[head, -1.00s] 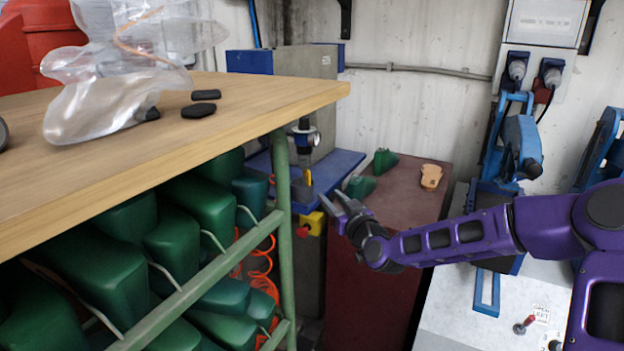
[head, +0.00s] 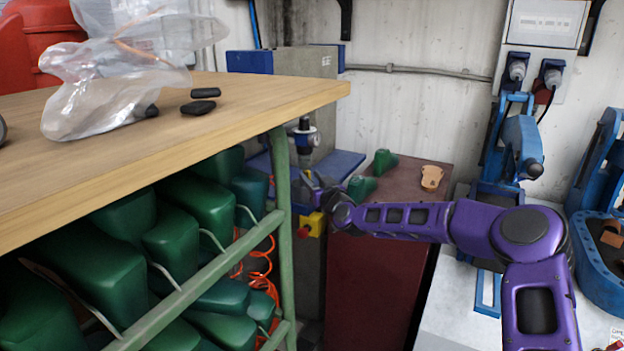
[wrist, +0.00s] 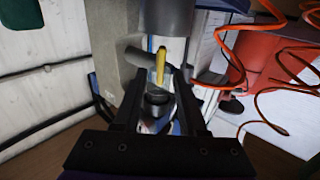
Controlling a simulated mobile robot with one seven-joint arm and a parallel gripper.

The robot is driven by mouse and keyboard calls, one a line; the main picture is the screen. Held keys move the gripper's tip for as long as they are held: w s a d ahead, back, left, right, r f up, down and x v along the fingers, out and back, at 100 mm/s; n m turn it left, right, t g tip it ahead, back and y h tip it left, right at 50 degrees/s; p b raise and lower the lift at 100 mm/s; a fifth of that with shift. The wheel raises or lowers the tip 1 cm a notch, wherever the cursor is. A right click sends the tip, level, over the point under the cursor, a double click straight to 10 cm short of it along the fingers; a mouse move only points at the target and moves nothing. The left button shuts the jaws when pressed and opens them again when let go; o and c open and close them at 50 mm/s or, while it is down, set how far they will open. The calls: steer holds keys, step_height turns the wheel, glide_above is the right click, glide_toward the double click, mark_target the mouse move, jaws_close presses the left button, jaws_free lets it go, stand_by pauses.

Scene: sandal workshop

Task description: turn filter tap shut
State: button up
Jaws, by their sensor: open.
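The filter tap's yellow lever (wrist: 161,62) stands between the two fingers of my gripper (wrist: 158,85) in the wrist view, lengthwise to the fingers. The gripper is open, with a gap on each side of the lever. The filter body (head: 304,136) is a dark and silver upright unit on the grey machine in the head view. There my gripper (head: 318,183) is just below it, and the lever is mostly hidden by the fingers. I cannot tell whether a finger touches the lever.
A wooden table (head: 250,95) and its green leg (head: 283,200) stand close at left. Orange coiled hose (wrist: 285,60) hangs right of the gripper in the wrist view. A yellow box with a red button (head: 312,225) is just below. Green lasts lie on the dark red bench (head: 395,205).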

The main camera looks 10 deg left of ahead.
steer(key=shift+c, duration=0.2)
jaws_close()
stand_by(0.3)
steer(key=shift+w+d+f+m, duration=0.1)
steer(key=shift+d+f+m, duration=0.1)
steer(key=shift+m, duration=2.75)
steer(key=shift+w+d+f+m, duration=0.15)
steer(key=shift+f+m, duration=0.05)
steer(key=shift+m, duration=2.8)
steer(key=shift+w+d+f+m, duration=0.1)
steer(key=shift+d+f+m, duration=0.1)
steer(key=shift+m, duration=2.75)
